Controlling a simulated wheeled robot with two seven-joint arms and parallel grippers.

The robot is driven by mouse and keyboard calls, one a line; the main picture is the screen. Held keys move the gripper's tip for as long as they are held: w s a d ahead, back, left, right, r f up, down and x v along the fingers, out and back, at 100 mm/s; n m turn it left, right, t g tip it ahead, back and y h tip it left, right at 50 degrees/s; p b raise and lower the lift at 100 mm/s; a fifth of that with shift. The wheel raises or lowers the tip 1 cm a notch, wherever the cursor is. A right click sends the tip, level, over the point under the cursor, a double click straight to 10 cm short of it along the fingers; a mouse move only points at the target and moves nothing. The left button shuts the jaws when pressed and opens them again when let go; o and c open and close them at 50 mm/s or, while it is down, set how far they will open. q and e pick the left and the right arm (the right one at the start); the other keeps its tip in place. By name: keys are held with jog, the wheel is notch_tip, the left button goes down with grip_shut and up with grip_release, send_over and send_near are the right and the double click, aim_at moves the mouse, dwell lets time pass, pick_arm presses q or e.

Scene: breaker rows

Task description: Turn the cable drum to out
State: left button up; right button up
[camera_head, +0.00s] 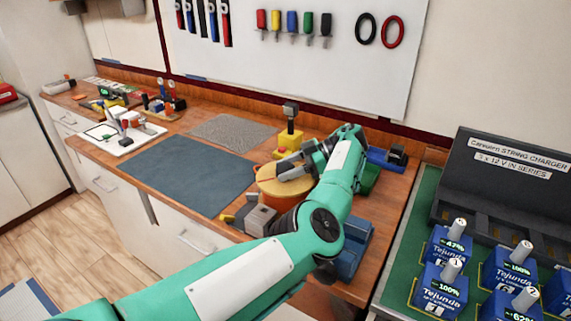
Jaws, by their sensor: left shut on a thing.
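The cable drum appears to be the round tan and orange thing (268,188) on the wooden bench, right of the dark mat. My green left arm reaches across the front of the bench and bends back over the drum's right side. My left gripper (291,166) lies over the top of the drum, shut on a part of it. The gripped part is hidden by the fingers. The arm covers the drum's right side, and I see no readable out mark. My right gripper is not in view.
A yellow post with a dark top (290,135) stands behind the drum, and a grey block (259,219) in front. A blue fixture (354,250) is close to my forearm. A charger (505,185) with several blue batteries stands right. The dark mat (188,174) is clear.

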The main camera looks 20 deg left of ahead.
pick_arm(q)
jog(key=shift+a, duration=0.1)
dwell(0.3)
jog(key=o, duration=1.4)
